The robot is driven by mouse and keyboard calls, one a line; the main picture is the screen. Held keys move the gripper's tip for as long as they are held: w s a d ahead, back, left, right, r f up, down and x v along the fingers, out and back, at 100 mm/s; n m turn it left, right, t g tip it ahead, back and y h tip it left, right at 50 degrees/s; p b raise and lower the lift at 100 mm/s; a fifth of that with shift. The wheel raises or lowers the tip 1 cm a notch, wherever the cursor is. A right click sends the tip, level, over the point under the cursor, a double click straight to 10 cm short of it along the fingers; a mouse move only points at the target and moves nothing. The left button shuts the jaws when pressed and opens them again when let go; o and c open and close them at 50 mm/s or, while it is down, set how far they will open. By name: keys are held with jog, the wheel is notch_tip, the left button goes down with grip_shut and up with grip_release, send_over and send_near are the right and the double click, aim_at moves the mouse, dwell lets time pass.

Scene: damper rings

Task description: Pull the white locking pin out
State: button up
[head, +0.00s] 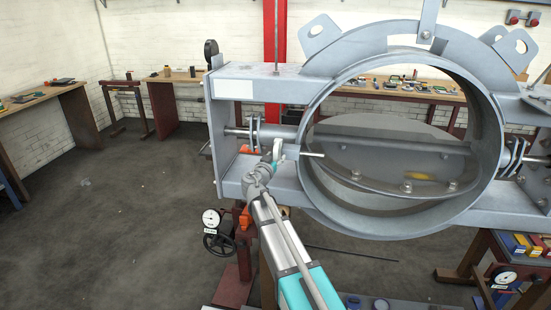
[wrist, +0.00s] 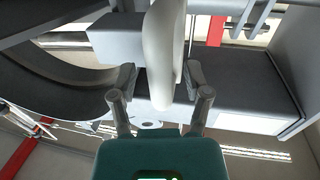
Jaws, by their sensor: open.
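The white locking pin (wrist: 163,55) shows large in the wrist view as a pale curved bar running down between my fingers. In the head view its pale shaft (head: 314,154) sticks out to the right, beside the left rim of the big damper ring (head: 312,190). My gripper (wrist: 161,78) is open, with one finger on each side of the pin and visible gaps. In the head view my gripper (head: 274,152) is at the left of the ring, in front of the grey frame. It hides part of the pin there.
A tilted damper disc (head: 390,150) fills the lower ring. The grey frame (head: 270,85) surrounds my gripper closely on the left. A gauge (head: 211,218) and dark handwheel (head: 219,243) are below. Workbenches (head: 175,78) stand behind; the floor at left is clear.

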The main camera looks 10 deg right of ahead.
grip_shut()
dwell(0.4)
